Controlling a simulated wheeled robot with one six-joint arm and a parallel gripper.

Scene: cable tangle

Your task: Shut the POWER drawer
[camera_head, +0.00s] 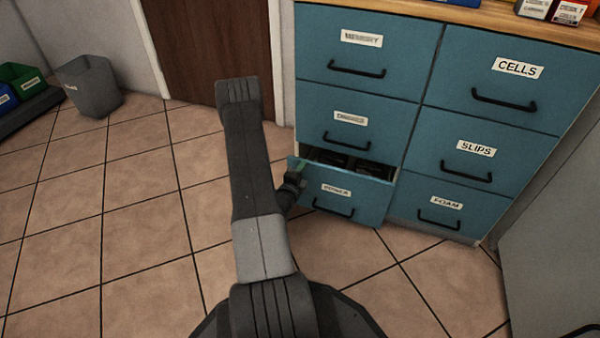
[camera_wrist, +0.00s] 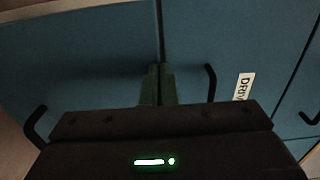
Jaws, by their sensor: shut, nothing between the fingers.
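The POWER drawer (camera_head: 345,196) is the bottom left drawer of the blue cabinet. It is pulled partly out, its dark inside showing above the front. Its black handle (camera_head: 333,208) and white label are on the front. My gripper (camera_head: 299,166) is at the upper left corner of this drawer front; I cannot tell whether it touches. In the wrist view my gripper's greenish fingers (camera_wrist: 158,85) are together and empty, in front of blue drawer fronts. A handle (camera_wrist: 210,83) and a label starting "DRIV" (camera_wrist: 244,87) of the drawer above show to their right.
The drawer above (camera_head: 350,122) and the CELLS (camera_head: 510,80), SLIPS (camera_head: 470,158) and FOAM (camera_head: 440,207) drawers look closed. A grey bin (camera_head: 90,88) stands far left. A brown door (camera_head: 212,45) is behind my arm. The tiled floor left of my arm is clear.

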